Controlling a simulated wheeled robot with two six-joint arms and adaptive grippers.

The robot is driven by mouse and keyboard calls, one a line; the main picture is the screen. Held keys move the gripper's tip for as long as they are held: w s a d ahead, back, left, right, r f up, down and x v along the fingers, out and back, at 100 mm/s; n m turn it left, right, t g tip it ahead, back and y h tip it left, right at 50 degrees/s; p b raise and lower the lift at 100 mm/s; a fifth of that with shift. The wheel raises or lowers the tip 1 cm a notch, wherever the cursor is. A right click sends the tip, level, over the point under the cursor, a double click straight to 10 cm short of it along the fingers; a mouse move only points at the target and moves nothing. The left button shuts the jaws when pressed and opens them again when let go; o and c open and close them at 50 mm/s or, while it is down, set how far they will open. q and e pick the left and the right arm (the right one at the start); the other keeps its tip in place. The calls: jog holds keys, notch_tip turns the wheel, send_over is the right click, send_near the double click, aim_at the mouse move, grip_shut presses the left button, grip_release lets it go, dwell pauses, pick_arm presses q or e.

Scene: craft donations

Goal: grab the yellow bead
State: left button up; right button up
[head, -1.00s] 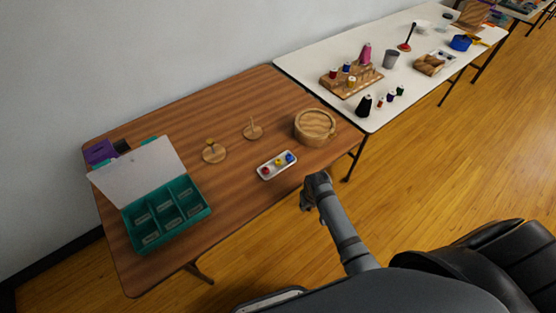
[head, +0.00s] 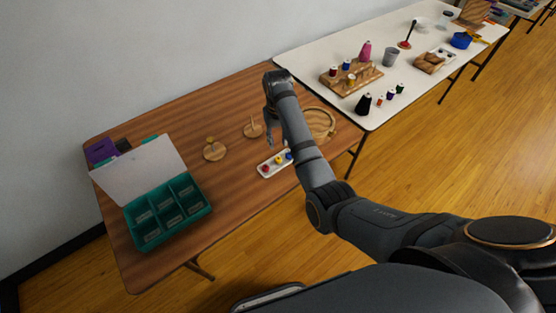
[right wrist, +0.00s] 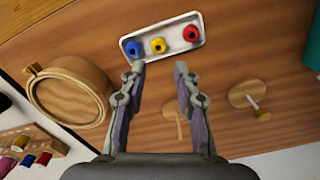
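The yellow bead (head: 278,160) sits in a small white tray (head: 273,172) on the brown table, between a red bead (head: 265,168) and a blue bead (head: 289,156). In the right wrist view the yellow bead (right wrist: 158,46) lies in the middle of the tray (right wrist: 176,42), beyond the fingertips and between their lines. My right gripper (head: 270,143) points down above the table, near the tray's far side. In the right wrist view its two fingers (right wrist: 162,68) are apart with nothing between the tips. My left gripper is not in view.
Two wooden discs with pegs (head: 214,152) (head: 252,131) stand farther back. A teal compartment box (head: 168,214) with its lid open stands left. A white table (head: 300,62) with spools adjoins.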

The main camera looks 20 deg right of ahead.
send_over(278, 160)
notch_tip(278, 160, down, 5)
jog(key=shift+w+d+r, duration=0.1)
jog(key=shift+w+f, duration=0.2)
jog(key=shift+f, duration=2.7)
jog(key=c, duration=0.4)
